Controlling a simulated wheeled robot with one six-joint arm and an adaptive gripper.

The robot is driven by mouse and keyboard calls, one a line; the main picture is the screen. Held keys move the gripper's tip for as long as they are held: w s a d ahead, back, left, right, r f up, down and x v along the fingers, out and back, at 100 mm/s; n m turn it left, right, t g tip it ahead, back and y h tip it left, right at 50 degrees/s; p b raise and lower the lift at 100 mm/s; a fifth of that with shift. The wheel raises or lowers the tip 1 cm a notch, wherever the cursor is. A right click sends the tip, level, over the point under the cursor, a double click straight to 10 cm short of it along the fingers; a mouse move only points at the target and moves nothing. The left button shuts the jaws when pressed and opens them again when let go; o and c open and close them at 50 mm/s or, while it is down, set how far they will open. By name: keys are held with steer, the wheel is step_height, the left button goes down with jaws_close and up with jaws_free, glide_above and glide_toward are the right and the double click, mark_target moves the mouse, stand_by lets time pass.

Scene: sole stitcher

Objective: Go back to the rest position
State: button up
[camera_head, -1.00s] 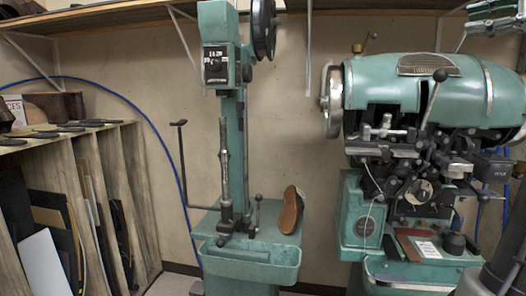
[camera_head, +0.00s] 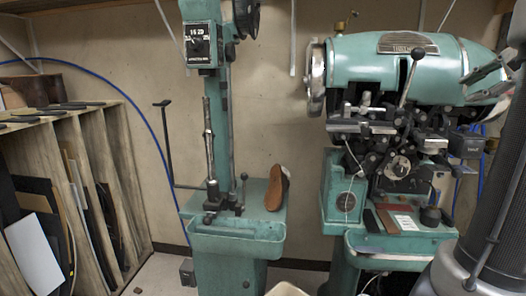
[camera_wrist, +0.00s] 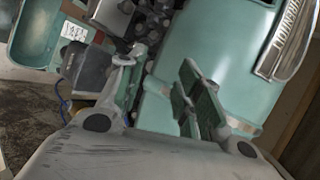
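My gripper (camera_head: 474,86) is at the upper right in the head view, in front of the green rounded housing of the sole stitcher (camera_head: 400,75). Its two fingers are apart with nothing between them. In the wrist view the fingers of my gripper (camera_wrist: 158,90) also stand apart, with the stitcher's green housing (camera_wrist: 225,50) behind them. I cannot tell how near the housing is. A shoe with a brown sole (camera_head: 275,190) stands tilted on the green base of the column machine (camera_head: 225,120), to the left of the stitcher and away from my gripper.
A wooden rack (camera_head: 85,150) with upright sheets stands at the left. A blue cable (camera_head: 130,108) runs along the wall. A white label and small dark pieces lie on the stitcher's lower table (camera_head: 410,243). Part of my arm fills the right edge of the head view.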

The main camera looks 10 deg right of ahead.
steer(key=s+a+f+n+g+h, duration=0.2)
steer(key=s+a+f+n+g, duration=0.2)
steer(key=s+a+f+n, duration=0.4)
steer(key=s+a+f+n+g+h, duration=0.1)
steer(key=s+a+f+n+g, duration=0.4)
steer(key=a+f, duration=0.6)
steer(key=s+a+n+t, duration=0.2)
steer(key=a+n+t, duration=0.1)
steer(key=a, duration=0.5)
steer(key=shift+f+n, duration=0.35)
steer(key=shift+n, duration=0.05)
steer(key=shift+s+d, duration=0.1)
